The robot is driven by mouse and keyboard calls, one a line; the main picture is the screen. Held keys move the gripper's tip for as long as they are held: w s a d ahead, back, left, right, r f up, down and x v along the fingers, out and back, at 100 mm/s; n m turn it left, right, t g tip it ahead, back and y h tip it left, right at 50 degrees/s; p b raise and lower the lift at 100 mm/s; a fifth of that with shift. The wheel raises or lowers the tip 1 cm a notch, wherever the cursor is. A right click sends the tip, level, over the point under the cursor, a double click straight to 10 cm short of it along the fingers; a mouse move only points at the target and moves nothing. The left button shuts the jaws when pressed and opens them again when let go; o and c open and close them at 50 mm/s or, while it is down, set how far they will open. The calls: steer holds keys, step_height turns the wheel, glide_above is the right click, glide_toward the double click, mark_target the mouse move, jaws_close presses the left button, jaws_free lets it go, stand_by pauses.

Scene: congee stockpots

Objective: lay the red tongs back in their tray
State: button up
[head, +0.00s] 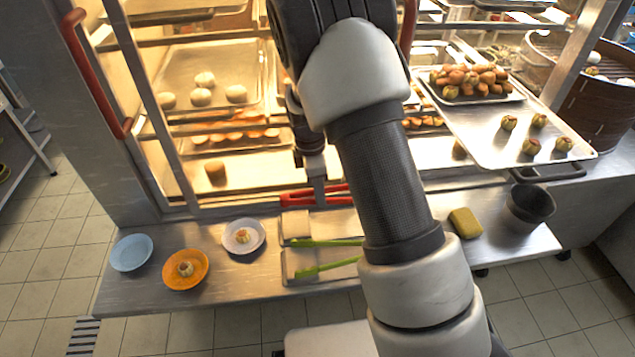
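The red tongs (296,198) show near the back of the steel counter, at the foot of the lit cabinet. They lie roughly left to right, their two arms spread towards the right. My gripper (316,197) points down at the middle of the tongs and covers part of them. Its fingers are small and partly hidden, so I cannot tell whether they grip the tongs or only stand over them. A shallow metal tray (294,225) sits just in front on the counter. Green tongs (322,268) lie across it, their right end hidden behind my arm.
A blue plate (132,252), an orange plate (186,269) and a white plate (244,236) stand left on the counter. A yellow sponge (465,223) and dark bowl (529,206) stand right. The cabinet's metal frame (137,100) rises close behind; a bun tray (487,142) juts out at right.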

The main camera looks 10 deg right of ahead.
steer(key=shift+s+f+b, duration=0.1)
steer(key=shift+f+b, duration=2.7)
steer(key=shift+f, duration=1.45)
steer(key=o, duration=0.6)
steer(key=shift+o, duration=0.2)
step_height(320, 180, up, 17)
steer(key=a+p, duration=0.2)
steer(key=p, duration=0.2)
steer(key=shift+r, duration=0.2)
